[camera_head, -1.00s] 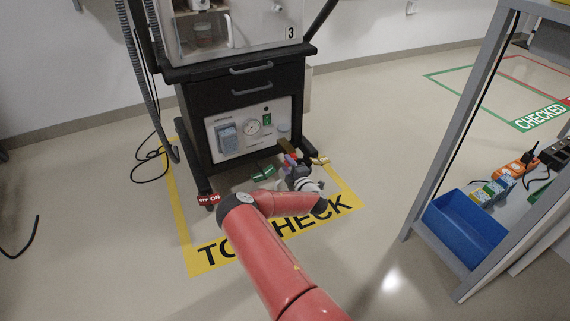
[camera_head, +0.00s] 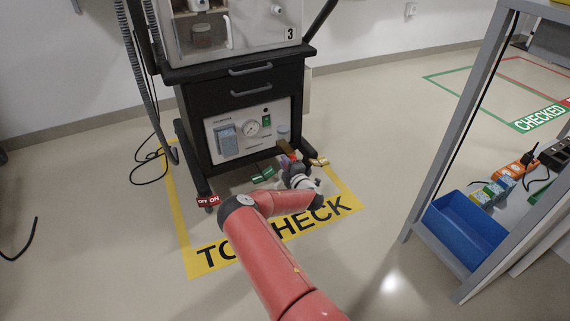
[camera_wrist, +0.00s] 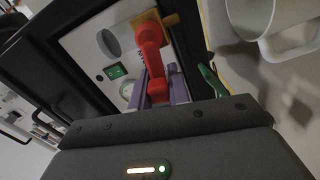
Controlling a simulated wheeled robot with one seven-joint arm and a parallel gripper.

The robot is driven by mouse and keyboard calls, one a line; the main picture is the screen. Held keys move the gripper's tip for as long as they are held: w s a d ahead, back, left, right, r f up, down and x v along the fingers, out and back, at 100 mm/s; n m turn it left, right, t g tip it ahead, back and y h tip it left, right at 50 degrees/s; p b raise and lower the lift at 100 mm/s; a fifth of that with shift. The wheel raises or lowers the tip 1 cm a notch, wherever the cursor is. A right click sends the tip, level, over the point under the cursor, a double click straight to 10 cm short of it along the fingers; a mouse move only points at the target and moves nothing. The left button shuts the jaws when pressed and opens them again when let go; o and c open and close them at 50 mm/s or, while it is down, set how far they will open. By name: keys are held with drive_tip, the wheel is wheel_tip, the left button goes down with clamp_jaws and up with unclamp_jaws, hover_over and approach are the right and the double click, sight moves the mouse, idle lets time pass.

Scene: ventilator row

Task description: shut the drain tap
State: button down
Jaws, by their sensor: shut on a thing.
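The drain tap's red lever (camera_wrist: 153,62) stands out from the ventilator cart's front panel in the wrist view, with a brass-coloured part behind its top end. My gripper (camera_wrist: 160,92) has its two purple fingers closed on the lower part of this lever, one on each side. In the head view my gripper (camera_head: 291,164) is low at the right front of the cart (camera_head: 238,100), near the reddish-brown tap (camera_head: 287,146). The wrist hides part of the tap there, and I cannot tell the exact lever angle.
The front panel carries a gauge (camera_head: 252,128) and a green switch (camera_head: 266,121). Green (camera_head: 262,173) and red (camera_head: 208,200) caster pedals sit near the floor. A pale cup-like vessel (camera_wrist: 285,30) is close at the wrist view's upper right. A shelf with a blue bin (camera_head: 465,230) stands right.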

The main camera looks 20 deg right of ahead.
drive_tip(key=shift+r+m, duration=0.15)
drive_tip(key=shift+m, duration=0.15)
drive_tip(key=m, duration=0.1)
drive_tip(key=r+m+p, duration=0.1)
drive_tip(key=shift+d+r+m, duration=0.1)
drive_tip(key=shift+d+m, duration=0.15)
drive_tip(key=shift+m, duration=0.05)
drive_tip(key=m, duration=0.2)
drive_tip(key=d+r+m, duration=0.1)
drive_tip(key=m, duration=0.1)
drive_tip(key=shift+r, duration=0.1)
drive_tip(key=m, duration=0.2)
drive_tip(key=d+m, duration=0.1)
drive_tip(key=m, duration=0.1)
drive_tip(key=shift+w+d+r, duration=0.1)
drive_tip(key=shift+d+r, duration=0.05)
drive_tip(key=shift+r, duration=0.2)
drive_tip(key=shift+d+r+m+b, duration=0.1)
drive_tip(key=shift+d+m+b, duration=0.25)
drive_tip(key=shift+m, duration=0.45)
drive_tip(key=shift+d+m+b, duration=0.2)
drive_tip(key=shift+m+b, duration=0.2)
drive_tip(key=shift+m, duration=0.4)
drive_tip(key=shift+d+r+m+b, duration=0.1)
drive_tip(key=shift+d+m+b, duration=0.25)
drive_tip(key=shift+m, duration=0.45)
drive_tip(key=c, duration=1.3)
unclamp_jaws()
